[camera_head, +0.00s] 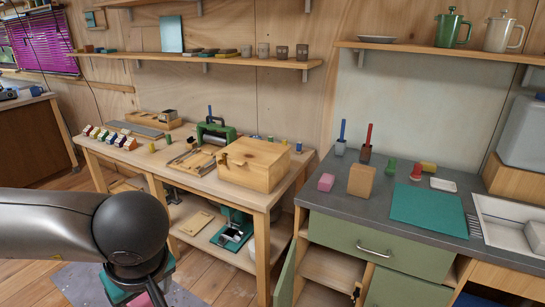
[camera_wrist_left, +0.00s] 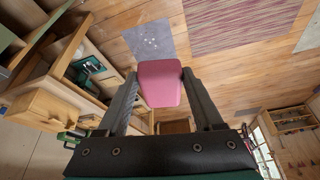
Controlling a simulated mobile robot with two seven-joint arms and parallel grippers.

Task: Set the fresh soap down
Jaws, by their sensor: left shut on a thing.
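My left gripper (camera_wrist_left: 159,76) is shut on a pink soap bar (camera_wrist_left: 160,88), which sits between its two dark fingers in the left wrist view. In the head view my left arm comes in at the lower left, and its big joint hides most of the gripper. A bit of pink shows below the arm at the bottom edge. A second pink block (camera_head: 326,182) lies on the grey counter (camera_head: 340,207), at its left end. A small white dish (camera_head: 443,185) lies farther right on the counter, with nothing visible on it. My right gripper is not in view.
The counter also bears a tan block (camera_head: 361,180), a green mat (camera_head: 429,211), two brush holders, a green and a red stamp-like item, and a sink (camera_head: 508,222) at right. A wooden workbench (camera_head: 205,181) with a box (camera_head: 254,164) stands left. A cabinet door below the counter hangs open.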

